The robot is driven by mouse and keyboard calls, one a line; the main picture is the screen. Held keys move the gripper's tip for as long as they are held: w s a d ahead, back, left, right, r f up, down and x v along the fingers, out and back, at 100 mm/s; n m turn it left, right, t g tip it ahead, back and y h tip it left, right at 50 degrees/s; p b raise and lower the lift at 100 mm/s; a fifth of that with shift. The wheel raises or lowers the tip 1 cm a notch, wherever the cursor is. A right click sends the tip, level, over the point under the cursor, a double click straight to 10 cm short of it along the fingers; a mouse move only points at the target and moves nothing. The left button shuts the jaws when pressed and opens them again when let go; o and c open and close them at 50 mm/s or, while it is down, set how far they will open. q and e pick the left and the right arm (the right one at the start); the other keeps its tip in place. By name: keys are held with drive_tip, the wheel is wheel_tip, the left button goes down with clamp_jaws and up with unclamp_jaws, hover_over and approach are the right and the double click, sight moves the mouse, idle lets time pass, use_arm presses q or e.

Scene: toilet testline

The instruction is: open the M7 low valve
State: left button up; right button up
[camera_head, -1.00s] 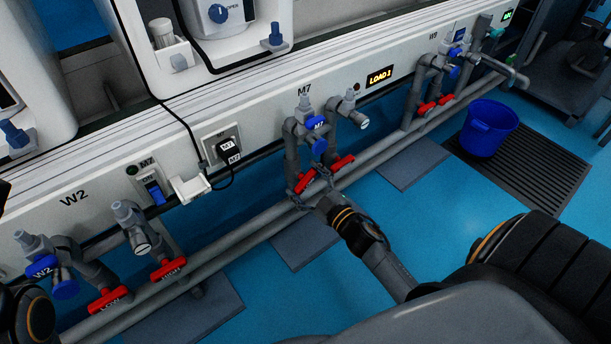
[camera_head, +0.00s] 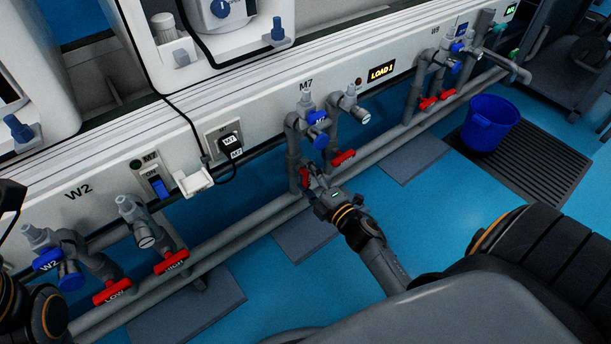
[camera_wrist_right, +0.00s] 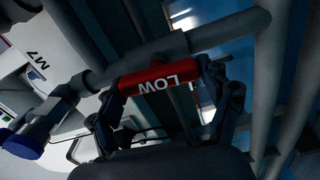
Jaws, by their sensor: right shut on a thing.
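The M7 low valve's red handle (camera_wrist_right: 160,78), marked LOW, sits between the two fingers of my right gripper (camera_wrist_right: 165,105) in the right wrist view. The fingers are shut on it at both ends. In the head view my right gripper (camera_head: 315,185) is at the lower M7 pipes and covers most of the red handle (camera_head: 304,177). The other red M7 handle (camera_head: 343,158) is just to the right and apart from the gripper. Part of my left arm shows at the lower left edge; its fingers are not in view.
Grey pipes (camera_head: 245,222) run along the wall below the M7 label. W2 valves with red LOW (camera_head: 111,292) and HIGH (camera_head: 171,262) handles are at the left. A blue bucket (camera_head: 490,124) stands at the right. The blue floor in front is mostly clear.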

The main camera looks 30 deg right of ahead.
drive_tip(key=shift+f+n, duration=0.1)
drive_tip(key=shift+n, duration=0.6)
drive_tip(key=o, duration=1.1)
drive_tip(key=s, duration=0.8)
drive_tip(key=s+d, duration=0.1)
drive_tip(key=s, duration=0.3)
drive_tip(key=shift+a, duration=0.15)
